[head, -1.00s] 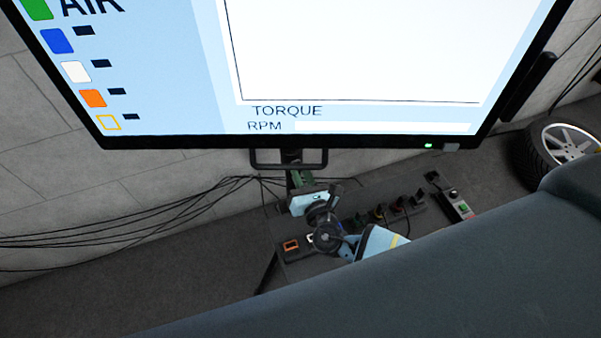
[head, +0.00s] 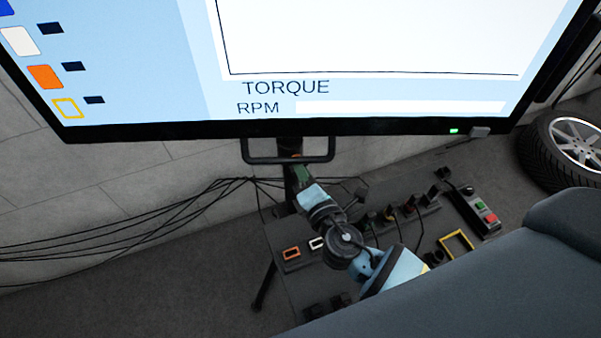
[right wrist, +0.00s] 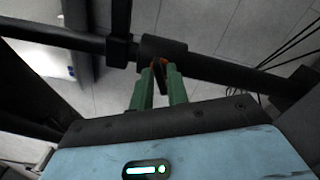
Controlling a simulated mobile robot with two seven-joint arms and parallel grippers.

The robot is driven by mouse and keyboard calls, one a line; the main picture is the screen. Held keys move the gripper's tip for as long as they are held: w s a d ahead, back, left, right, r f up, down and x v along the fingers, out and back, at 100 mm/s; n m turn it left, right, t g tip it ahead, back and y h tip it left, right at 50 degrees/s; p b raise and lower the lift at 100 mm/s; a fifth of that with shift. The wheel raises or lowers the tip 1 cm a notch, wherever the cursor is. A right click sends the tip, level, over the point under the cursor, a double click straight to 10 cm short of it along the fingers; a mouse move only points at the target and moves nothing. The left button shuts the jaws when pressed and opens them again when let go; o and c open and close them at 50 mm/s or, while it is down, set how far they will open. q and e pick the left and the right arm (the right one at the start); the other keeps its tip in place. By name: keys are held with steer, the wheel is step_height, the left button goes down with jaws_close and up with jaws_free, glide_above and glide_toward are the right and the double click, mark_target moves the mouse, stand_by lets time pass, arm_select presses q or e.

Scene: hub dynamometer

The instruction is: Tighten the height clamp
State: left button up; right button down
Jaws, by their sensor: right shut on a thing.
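The height clamp is a black collar (right wrist: 163,48) on the dark post of the screen stand, with a small orange and black handle (right wrist: 160,68) on it. My right gripper (right wrist: 161,80) has its green fingers on either side of this handle and is shut on it. In the head view, my right gripper (head: 300,173) reaches up to the post just below the stand's black loop bar (head: 288,158). A bit of orange (head: 296,155) shows at the fingertips there. Clamp detail is too small to read in that view. My left gripper is in neither view.
A large screen (head: 370,50) hangs above the post. A dark bench (head: 290,278) with coloured connectors and a red-green button box (head: 487,215) stands below. A large dark blue-grey body (head: 480,290) fills the lower right. A wheel (head: 570,145) and loose cables (head: 130,235) flank it.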

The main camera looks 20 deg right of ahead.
steer(key=m+b, duration=0.2)
steer(key=m, duration=0.3)
steer(key=shift+f+b, duration=0.1)
steer(key=shift+b, duration=0.2)
steer(key=shift+m, duration=0.3)
steer(key=c, duration=1.5)
jaws_free()
steer(key=shift+c, duration=0.2)
steer(key=s+b, duration=0.1)
steer(key=s, duration=0.7)
